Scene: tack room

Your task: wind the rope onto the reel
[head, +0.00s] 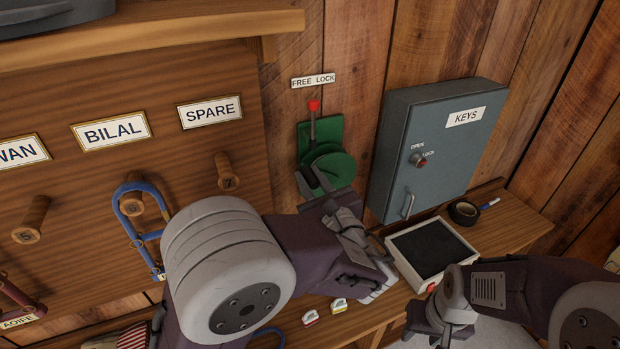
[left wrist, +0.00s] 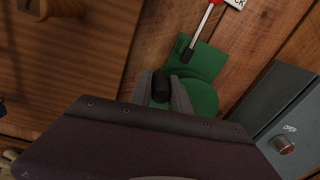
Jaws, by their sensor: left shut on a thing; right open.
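The green reel (head: 335,163) is mounted on the plank wall below the FREE LOCK label (head: 313,80). It also shows in the left wrist view (left wrist: 203,97). A lever with a red knob (head: 313,105) stands up above the reel. My left gripper (head: 318,184) is at the reel, shut on its black crank handle (left wrist: 162,89), which shows between the fingers in the left wrist view. My right gripper (head: 438,328) is open and empty at the lower right, apart from the reel. I cannot make out a rope on the reel; my left arm hides the area below it.
A grey KEYS cabinet (head: 437,145) is close right of the reel. A black-topped tray (head: 462,239), tape roll (head: 463,212) and marker (head: 489,203) are on the shelf below. Left are wooden pegs (head: 228,172) and a hanging blue loop (head: 131,187).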

